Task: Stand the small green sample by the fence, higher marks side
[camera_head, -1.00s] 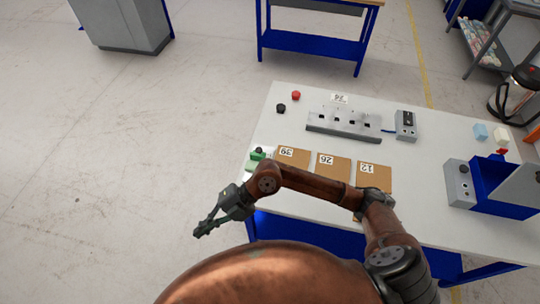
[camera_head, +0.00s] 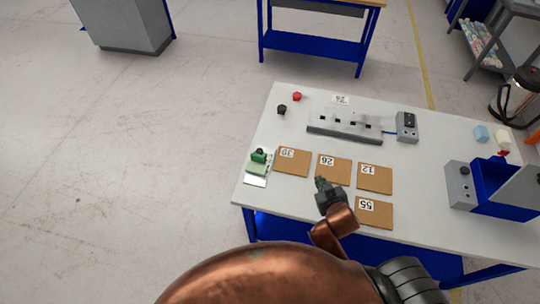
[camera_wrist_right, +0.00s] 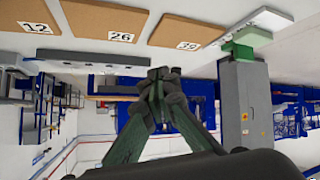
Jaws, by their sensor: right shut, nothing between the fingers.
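A small green piece (camera_head: 257,168) with a dark knob sits on a pale plate at the table's near left corner; I cannot tell whether it is the sample or a fixture. A green block also shows in the right wrist view (camera_wrist_right: 238,50). A grey metal rail (camera_head: 345,125) with several dark square holes stands at the back; it may be the fence. Number cards lie on brown panels marked 39 (camera_head: 292,162), 26 (camera_head: 334,170), 12 (camera_head: 374,178) and 55 (camera_head: 373,213). My right gripper (camera_head: 320,183) is shut and empty near the 26 panel. My left gripper is out of view.
A red button (camera_head: 297,97) and a black one (camera_head: 282,110) are at the back left. A grey control box (camera_head: 407,125) stands right of the rail. A blue machine (camera_head: 500,188) stands at the right. The white table top (camera_head: 425,185) is bare between.

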